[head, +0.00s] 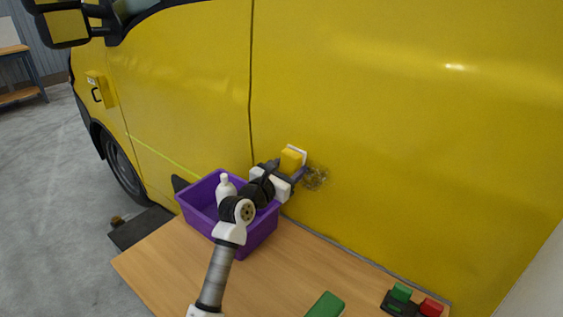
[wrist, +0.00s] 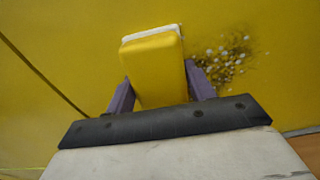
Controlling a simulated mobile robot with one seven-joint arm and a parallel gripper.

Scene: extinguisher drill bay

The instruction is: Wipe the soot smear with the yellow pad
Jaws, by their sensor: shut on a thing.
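The yellow pad (head: 291,160) has a white face turned to the side of the yellow van. It also shows in the wrist view (wrist: 155,68), held between the two purple-grey fingers. My gripper (head: 291,171) is shut on the pad, close to the van panel; I cannot tell whether the white face touches it. The soot smear (head: 316,177) is a dark speckled patch on the panel, just right of the pad. In the wrist view the smear (wrist: 226,56) has pale spots in it, and the right finger hides part of its near edge.
A wooden table (head: 185,262) stands below the panel. On it are a purple bin (head: 199,208) holding a white bottle (head: 226,188), a green block (head: 325,305), and a dark holder with green (head: 401,292) and red (head: 431,307) pieces. The panel above is clear.

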